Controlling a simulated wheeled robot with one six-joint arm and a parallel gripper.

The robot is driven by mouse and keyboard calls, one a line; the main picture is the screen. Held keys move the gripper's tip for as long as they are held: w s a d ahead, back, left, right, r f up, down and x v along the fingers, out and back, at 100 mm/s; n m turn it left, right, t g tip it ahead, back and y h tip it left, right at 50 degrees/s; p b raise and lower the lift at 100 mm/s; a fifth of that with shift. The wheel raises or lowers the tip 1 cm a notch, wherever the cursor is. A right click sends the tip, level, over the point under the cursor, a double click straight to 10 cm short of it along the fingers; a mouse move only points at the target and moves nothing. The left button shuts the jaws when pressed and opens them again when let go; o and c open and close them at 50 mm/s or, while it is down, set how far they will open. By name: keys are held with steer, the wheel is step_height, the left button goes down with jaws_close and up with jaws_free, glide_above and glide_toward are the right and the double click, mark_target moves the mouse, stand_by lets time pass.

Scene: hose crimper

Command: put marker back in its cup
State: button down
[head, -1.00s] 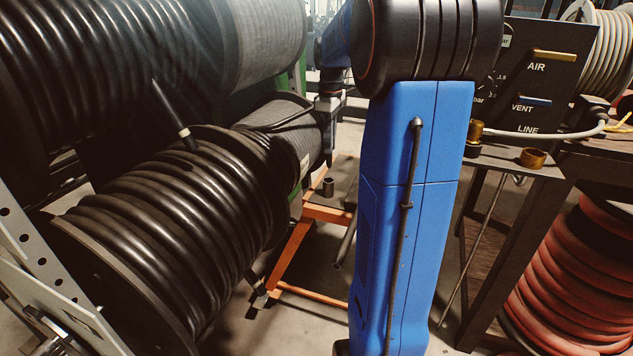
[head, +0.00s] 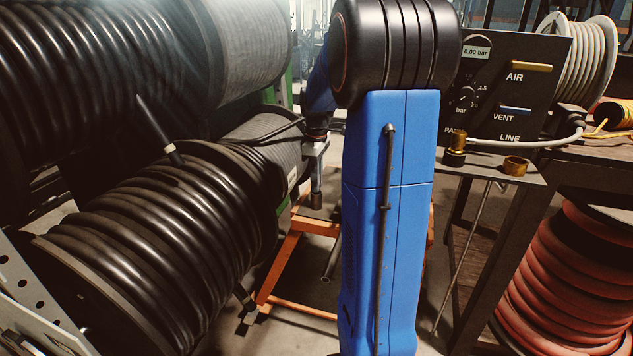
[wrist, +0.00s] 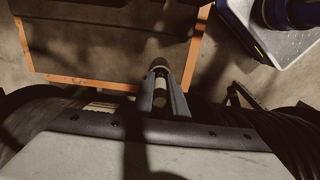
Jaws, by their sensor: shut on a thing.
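My gripper (head: 316,178) points down beyond my blue arm in the head view. In the wrist view my gripper (wrist: 160,86) is shut on the marker (wrist: 160,90), a dark stick with a pale section between the fingers. The marker looks about upright.
A black hose reel (head: 150,230) stands close on the left. An orange frame (head: 280,260) is below the cup. A bench with a pressure panel (head: 515,90), brass fittings (head: 515,166) and a red hose reel (head: 560,270) is on the right.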

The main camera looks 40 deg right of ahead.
steer(key=c, duration=1.7)
jaws_free()
steer(key=shift+f, duration=0.1)
step_height(320, 180, up, 12)
steer(key=shift+r, duration=0.1)
steer(key=shift+s+a+r, duration=0.1)
steer(key=shift+a, duration=0.3)
steer(key=s+a+f+m+t, duration=0.2)
steer(key=s+a, duration=0.6)
steer(key=a, duration=0.4)
steer(key=s+a+f+m+t, duration=0.1)
steer(key=s+a+m, duration=0.1)
steer(key=s+a, duration=0.8)
steer(key=s+a+f+m+t, duration=0.1)
steer(key=s+a+f, duration=0.2)
steer(key=s+a+f+m, duration=0.1)
steer(key=s+a+f, duration=0.2)
steer(key=shift+s+f+t, duration=0.25)
steer(key=shift+s+t, duration=0.05)
steer(key=shift+t, duration=0.1)
